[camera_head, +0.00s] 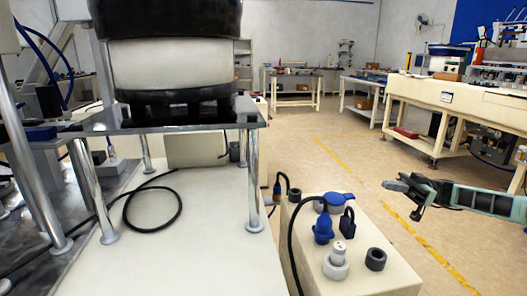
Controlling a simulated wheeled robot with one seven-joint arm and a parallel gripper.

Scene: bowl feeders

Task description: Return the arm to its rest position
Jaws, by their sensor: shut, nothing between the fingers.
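My gripper (408,197) is at the right of the head view, at the end of my arm, which reaches in from the right edge. Its dark fingers point left and slightly down. They are shut with nothing between them. It hangs in free air above the tan floor and the yellow line, to the right of the cream connector box, and touches nothing that I can see. The rest of the arm is outside the picture.
A cream box (375,277) with blue and black plugs stands at the front middle. A bowl feeder (165,68) sits on a metal-legged plate at left. A cream workbench (460,97) stands at the back right. Open floor (330,140) lies between.

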